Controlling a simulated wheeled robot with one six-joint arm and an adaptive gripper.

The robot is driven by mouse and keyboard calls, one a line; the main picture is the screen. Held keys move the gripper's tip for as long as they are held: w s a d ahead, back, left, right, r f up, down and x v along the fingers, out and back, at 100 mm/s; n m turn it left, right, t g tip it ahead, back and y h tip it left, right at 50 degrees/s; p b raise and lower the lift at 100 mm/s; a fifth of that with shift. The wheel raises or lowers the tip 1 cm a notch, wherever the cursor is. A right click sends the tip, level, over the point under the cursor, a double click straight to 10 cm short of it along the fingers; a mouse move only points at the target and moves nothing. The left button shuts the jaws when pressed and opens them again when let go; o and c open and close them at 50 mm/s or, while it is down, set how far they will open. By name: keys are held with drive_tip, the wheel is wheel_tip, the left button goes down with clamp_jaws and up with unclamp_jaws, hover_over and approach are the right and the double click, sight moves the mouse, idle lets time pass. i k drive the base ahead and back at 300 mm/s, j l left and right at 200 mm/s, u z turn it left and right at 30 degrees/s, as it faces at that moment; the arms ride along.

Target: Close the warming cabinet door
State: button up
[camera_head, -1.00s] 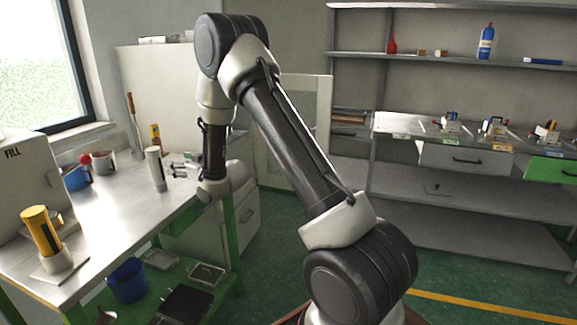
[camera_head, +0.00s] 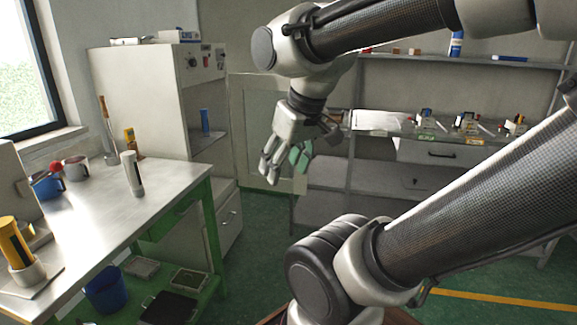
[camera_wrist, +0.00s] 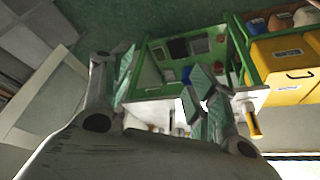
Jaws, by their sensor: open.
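The warming cabinet (camera_head: 135,105) is a pale box at the back left in the head view, with controls near its top and an open front. A blue cylinder (camera_head: 205,121) stands inside. Its door (camera_head: 243,88), a pale framed panel, is swung wide open to the right of the cabinet. My gripper (camera_head: 284,165) is open and empty, pointing down in front of the door's right part; I cannot tell whether it touches. In the wrist view my gripper (camera_wrist: 160,82) has its fingers apart, and a pale framed panel, likely the door (camera_wrist: 42,100), lies left of them.
A metal worktable (camera_head: 100,205) with cups and cylinders stands at the left, close to the cabinet. Shelves (camera_head: 380,185) stand behind and right of my gripper. Yellow bins (camera_wrist: 285,65) show in the wrist view. Green floor (camera_head: 255,245) lies open before the cabinet.

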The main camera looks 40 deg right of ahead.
sight(238, 82)
drive_tip(key=i+l, duration=0.25)
drive_tip(key=l, duration=0.15)
drive_tip(key=i+l+u, duration=0.1)
drive_tip(key=i+l, duration=0.4)
drive_tip(key=l, duration=0.25)
drive_tip(key=i+l, duration=0.25)
drive_tip(key=l, duration=0.2)
drive_tip(key=i+l+u, duration=0.1)
drive_tip(key=i+l, duration=0.15)
drive_tip(key=l, duration=0.15)
drive_tip(key=i+l+z, duration=0.3)
drive_tip(key=z, duration=0.15)
drive_tip(key=i+l+z, duration=0.4)
drive_tip(key=j, duration=0.3)
